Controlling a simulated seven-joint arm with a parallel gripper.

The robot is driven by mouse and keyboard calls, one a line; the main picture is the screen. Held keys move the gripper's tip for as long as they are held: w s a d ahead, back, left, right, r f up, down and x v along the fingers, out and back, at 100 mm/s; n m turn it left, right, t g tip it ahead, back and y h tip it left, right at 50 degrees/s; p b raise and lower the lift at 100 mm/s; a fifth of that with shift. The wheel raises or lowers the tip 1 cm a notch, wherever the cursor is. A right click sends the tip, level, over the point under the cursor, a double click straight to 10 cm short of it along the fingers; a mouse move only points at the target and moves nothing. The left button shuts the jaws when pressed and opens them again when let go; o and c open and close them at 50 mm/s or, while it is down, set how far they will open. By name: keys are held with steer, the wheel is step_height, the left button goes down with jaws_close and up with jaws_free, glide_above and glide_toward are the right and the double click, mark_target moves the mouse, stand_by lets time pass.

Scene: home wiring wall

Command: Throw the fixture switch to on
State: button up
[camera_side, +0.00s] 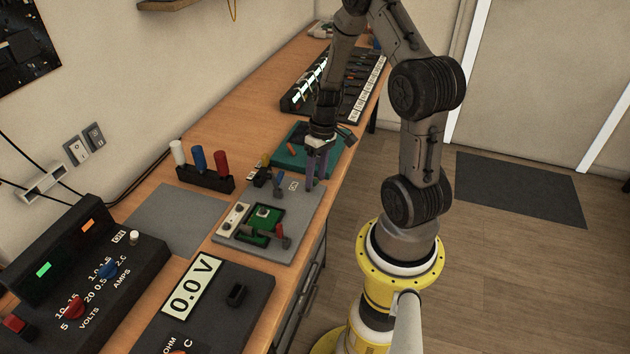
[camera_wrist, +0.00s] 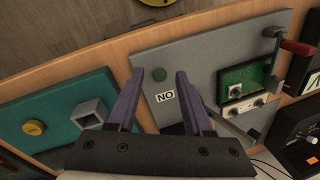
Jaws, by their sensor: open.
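The fixture is a grey plate (camera_side: 300,222) on the bench, with a green board (camera_side: 262,217) and a red-handled clamp (camera_side: 283,240). The plate also shows in the wrist view (camera_wrist: 205,55). An ON label (camera_side: 294,185) is near its far end and reads upside down in the wrist view (camera_wrist: 165,97). A small lever (camera_side: 279,183) stands beside the label; I cannot tell surely that it is the switch, or its position. My gripper (camera_side: 316,184) is open above the plate's far right corner.
A teal plate (camera_side: 290,158) lies just beyond the fixture. A rack with white, blue and red pieces (camera_side: 205,172) stands at the left. A meter reading 0.0 V (camera_side: 192,286) and a power supply (camera_side: 85,265) are nearer. A bare grey mat (camera_side: 170,215) is left.

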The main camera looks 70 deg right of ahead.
steer(key=shift+w+a+f, duration=0.1)
steer(key=shift+a+f, duration=0.05)
steer(key=shift+f, duration=0.9)
jaws_close()
